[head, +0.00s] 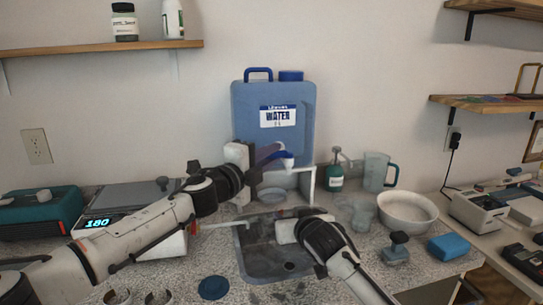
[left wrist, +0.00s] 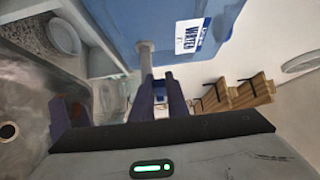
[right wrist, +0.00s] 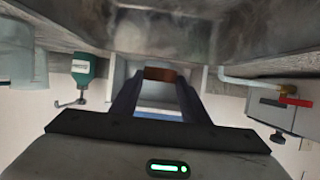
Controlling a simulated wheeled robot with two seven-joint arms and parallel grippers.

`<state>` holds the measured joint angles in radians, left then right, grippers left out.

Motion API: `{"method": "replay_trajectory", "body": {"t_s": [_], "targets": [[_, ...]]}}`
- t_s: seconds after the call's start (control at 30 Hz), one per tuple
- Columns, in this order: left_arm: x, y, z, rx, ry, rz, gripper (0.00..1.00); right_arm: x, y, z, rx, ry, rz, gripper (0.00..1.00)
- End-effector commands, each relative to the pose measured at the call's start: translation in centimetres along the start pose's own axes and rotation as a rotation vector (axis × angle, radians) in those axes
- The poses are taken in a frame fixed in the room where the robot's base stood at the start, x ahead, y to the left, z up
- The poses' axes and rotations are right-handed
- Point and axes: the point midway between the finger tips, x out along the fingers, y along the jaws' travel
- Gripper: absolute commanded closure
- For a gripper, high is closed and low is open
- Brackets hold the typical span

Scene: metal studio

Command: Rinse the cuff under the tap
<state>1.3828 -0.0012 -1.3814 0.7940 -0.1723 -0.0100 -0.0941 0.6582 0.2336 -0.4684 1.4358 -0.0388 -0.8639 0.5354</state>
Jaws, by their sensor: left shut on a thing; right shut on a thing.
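The blue water container (head: 299,105) stands at the back, behind the sink. My left gripper (head: 279,154) is shut at its spout, a pale tap (left wrist: 146,58) that shows between the fingers in the left wrist view. How the fingers sit on it is partly hidden. My right gripper (right wrist: 158,85) is low over the sink (head: 268,262), pointing away from me. It is shut on a brown, band-like piece, the cuff (right wrist: 159,74), seen edge-on between the fingertips. In the head view the gripper body largely hides the cuff. I cannot make out running water.
A pipe with a red-handled valve (right wrist: 294,101) reaches over the sink from the left. Right of the sink stand a green bottle (head: 335,178), a jug (head: 376,172) and a white bowl (head: 407,213). A scale (head: 122,210) stands left.

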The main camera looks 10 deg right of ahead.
Motion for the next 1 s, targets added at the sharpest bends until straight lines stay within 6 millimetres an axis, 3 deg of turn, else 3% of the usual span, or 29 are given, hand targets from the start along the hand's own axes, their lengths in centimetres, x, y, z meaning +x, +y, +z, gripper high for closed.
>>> {"method": "replay_trajectory", "body": {"t_s": [0.17,0.2,0.3,0.73,1.0], "targets": [[0.0,0.0,0.0,0.0,-0.001,0.0,1.0,0.0,0.0,0.0,0.0,0.001,0.0,0.8],[0.0,0.0,0.0,0.0,-0.001,0.0,0.84,0.0,0.0,0.0,0.0,0.001,0.0,0.8],[0.0,0.0,0.0,0.0,-0.001,0.0,0.68,0.0,0.0,0.0,0.0,0.001,0.0,0.8],[-0.4,0.0,0.1,0.0,-0.001,-0.001,0.67,0.0,0.0,0.0,0.0,0.001,0.0,0.8],[-3.3,0.1,0.1,0.0,0.0,0.001,0.67,0.0,0.0,0.0,0.0,0.001,0.0,0.8]]}}
